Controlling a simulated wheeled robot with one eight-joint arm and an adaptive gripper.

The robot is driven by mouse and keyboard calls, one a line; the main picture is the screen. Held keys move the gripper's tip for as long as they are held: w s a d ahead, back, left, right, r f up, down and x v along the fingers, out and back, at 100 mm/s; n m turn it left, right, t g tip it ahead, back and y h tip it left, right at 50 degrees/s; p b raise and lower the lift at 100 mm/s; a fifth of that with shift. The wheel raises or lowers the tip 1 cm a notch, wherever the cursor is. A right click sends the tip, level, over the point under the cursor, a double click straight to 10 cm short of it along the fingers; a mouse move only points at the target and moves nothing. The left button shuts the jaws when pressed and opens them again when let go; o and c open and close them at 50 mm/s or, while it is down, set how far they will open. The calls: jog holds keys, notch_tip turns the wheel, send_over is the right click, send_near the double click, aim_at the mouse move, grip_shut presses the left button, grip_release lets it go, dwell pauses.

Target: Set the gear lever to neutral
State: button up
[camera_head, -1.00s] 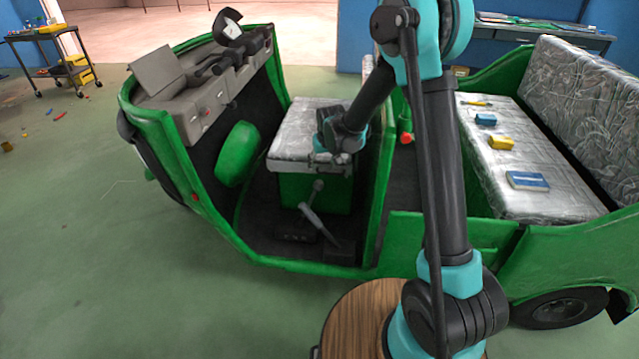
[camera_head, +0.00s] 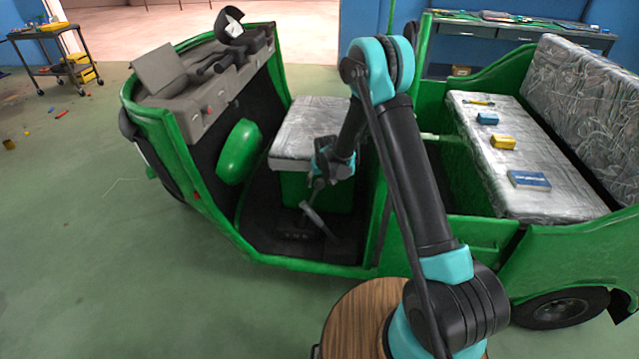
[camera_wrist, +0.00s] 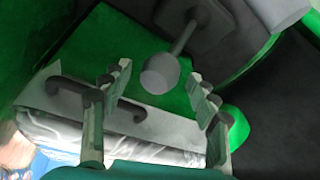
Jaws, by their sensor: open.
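The gear lever shows in the wrist view as a round grey knob (camera_wrist: 160,74) on a thin rod that runs to a dark base plate (camera_wrist: 203,22). In the head view the lever stands on the cab floor in front of the driver's seat, and my gripper (camera_head: 319,180) partly hides its top. My gripper is open, with one finger on each side of the knob in the wrist view (camera_wrist: 158,80). The knob appears between or just beyond the fingertips. I see no finger touching it. I cannot tell the lever's gear position.
A thicker grey lever (camera_head: 318,220) stands close to the gear lever. The silver-covered driver's seat (camera_head: 305,125) is behind my gripper. The green front fender bulge (camera_head: 239,152) lies left. A black handle (camera_wrist: 75,88) sits on the seat's front edge.

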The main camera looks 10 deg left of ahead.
jog(key=shift+w+f, duration=0.15)
jog(key=shift+f, duration=0.3)
grip_shut()
